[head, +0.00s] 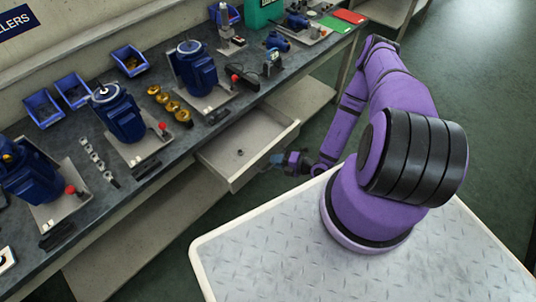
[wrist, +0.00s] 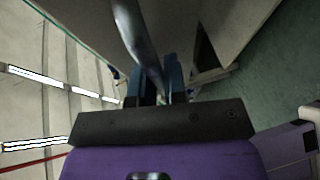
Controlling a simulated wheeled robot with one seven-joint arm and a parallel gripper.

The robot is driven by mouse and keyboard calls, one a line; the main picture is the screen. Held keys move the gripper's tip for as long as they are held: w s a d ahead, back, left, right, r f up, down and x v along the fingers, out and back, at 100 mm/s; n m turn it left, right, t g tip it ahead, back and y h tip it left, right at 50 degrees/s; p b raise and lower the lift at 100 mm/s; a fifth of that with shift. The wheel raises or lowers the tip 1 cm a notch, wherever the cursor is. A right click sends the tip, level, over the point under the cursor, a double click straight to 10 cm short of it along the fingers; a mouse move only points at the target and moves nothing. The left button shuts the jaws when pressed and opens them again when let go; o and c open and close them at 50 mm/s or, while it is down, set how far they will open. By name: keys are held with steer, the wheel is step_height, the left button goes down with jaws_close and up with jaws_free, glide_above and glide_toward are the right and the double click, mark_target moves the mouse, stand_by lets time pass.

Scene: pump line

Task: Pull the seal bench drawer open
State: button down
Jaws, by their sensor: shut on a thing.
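The seal bench drawer (head: 222,148) is pulled out from under the bench top, and its pale inside shows. A small dark round thing (head: 240,152) lies on its floor. My gripper (head: 277,158) is at the outer face of the drawer front, near its middle. In the wrist view, my gripper's two fingers (wrist: 161,82) are closed about a curved grey metal handle (wrist: 132,30). The handle is too small and hidden to make out in the head view.
The grey bench (head: 150,185) carries blue pumps (head: 119,115), blue bins (head: 43,107) and brass rings (head: 172,105). A lower shelf (head: 302,100) runs beneath. My tread-plate base top fills the foreground; green floor is clear at right.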

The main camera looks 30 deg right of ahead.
steer(key=shift+s+d, duration=0.25)
steer(key=shift+s, duration=0.2)
steer(key=c, duration=1.2)
jaws_free()
steer(key=v, duration=1)
steer(key=shift+s+d, duration=0.25)
steer(key=shift+s, duration=0.1)
steer(key=shift+w+r, duration=0.1)
steer(key=shift+r, duration=0.05)
